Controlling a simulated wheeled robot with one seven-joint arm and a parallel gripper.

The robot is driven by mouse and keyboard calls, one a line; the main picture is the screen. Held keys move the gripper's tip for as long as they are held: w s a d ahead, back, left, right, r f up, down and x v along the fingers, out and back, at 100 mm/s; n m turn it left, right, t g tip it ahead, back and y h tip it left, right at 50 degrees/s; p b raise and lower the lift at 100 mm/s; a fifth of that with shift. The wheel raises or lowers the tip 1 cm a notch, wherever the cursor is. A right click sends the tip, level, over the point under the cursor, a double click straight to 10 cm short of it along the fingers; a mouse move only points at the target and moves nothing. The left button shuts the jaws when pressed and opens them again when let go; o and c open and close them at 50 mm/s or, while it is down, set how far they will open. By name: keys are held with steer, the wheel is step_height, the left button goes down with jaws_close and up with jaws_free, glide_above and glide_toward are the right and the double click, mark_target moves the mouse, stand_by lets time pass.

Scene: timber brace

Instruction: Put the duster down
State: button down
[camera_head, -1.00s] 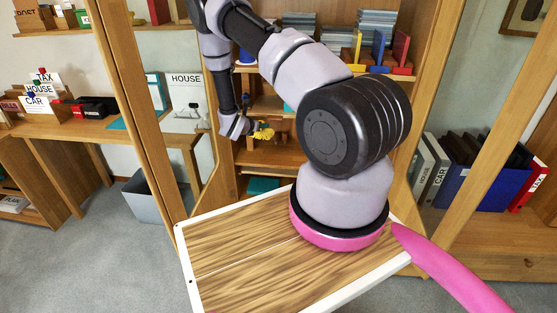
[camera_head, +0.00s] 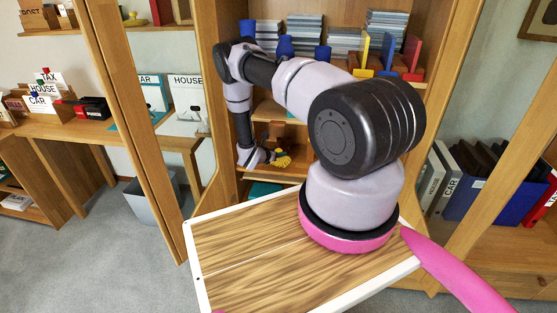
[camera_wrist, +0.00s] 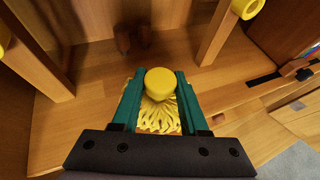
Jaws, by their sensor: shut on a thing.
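The duster (camera_wrist: 161,84) has a round yellow handle end and a yellow fringed head. In the wrist view it sits between the two green fingers of my gripper (camera_wrist: 155,90), which is shut on it. The fringe lies below the handle end, close over a wooden shelf (camera_wrist: 95,100); I cannot tell whether it touches. In the head view the yellow duster (camera_head: 283,160) shows small at my gripper (camera_head: 268,157), in a low compartment of the wooden cabinet.
Wooden uprights with yellow round ends (camera_wrist: 247,8) stand left and right in the wrist view. A dark reddish-brown object (camera_wrist: 132,38) is at the back of the compartment. Above, a shelf holds grey stacks and coloured dividers (camera_head: 388,55). Shelf space beside the duster looks clear.

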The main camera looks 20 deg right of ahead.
steer(key=shift+f, duration=1.65)
steer(key=shift+f, duration=0.15)
steer(key=shift+c, duration=2.1)
jaws_free()
